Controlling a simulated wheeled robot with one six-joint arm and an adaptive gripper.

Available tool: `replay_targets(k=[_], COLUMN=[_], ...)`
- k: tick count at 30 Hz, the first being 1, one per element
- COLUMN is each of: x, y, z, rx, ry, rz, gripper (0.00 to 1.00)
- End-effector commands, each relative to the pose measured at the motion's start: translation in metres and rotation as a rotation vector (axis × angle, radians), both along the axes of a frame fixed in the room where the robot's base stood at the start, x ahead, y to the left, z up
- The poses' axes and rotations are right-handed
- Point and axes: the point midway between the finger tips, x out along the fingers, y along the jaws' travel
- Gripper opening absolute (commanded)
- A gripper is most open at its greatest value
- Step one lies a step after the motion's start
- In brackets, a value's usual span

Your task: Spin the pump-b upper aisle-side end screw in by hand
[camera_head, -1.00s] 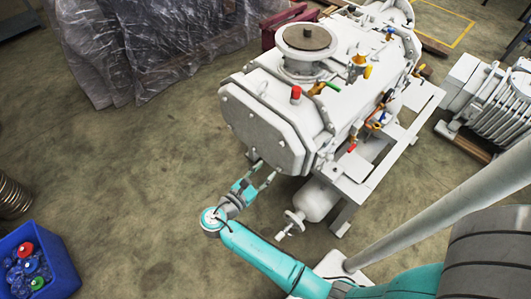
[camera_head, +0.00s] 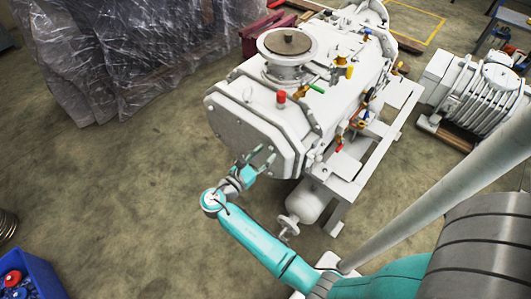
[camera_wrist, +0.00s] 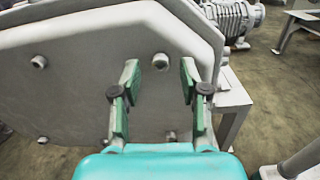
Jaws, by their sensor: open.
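Pump-b (camera_head: 245,125) is a large white machine whose flat end plate faces my arm. In the wrist view the end plate (camera_wrist: 85,85) carries several screw heads. One upper screw (camera_wrist: 160,62) shows between my fingertips in the picture, just beyond them. Another upper screw (camera_wrist: 38,62) is at the left, with lower ones (camera_wrist: 42,140) and (camera_wrist: 170,136) below. My gripper (camera_head: 263,157) is open and empty in front of the plate's right part. It also shows in the wrist view (camera_wrist: 159,75), fingers either side of the near upper screw. I cannot tell whether they touch the plate.
A white cylinder with a handwheel (camera_head: 290,225) hangs low, right of my gripper. A ribbed motor (camera_head: 490,95) stands at the right. Plastic-wrapped goods (camera_head: 130,50) stand at the back left. A blue bin (camera_head: 35,270) is at the lower left.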

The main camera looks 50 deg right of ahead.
Motion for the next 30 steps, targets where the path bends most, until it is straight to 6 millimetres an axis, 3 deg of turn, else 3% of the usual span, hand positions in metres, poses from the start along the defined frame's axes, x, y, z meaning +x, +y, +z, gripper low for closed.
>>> replay_targets(k=[13,18,30], x=[0.0003,0.0003,0.0002], y=[-0.0104,-0.0103,-0.0102], z=[-0.0001,-0.0001,-0.0001], rx=[0.001,0.001,0.002], ry=[0.000,0.000,-0.033], rz=[0.001,0.001,0.001], gripper=[0.44,0.02,0.00])
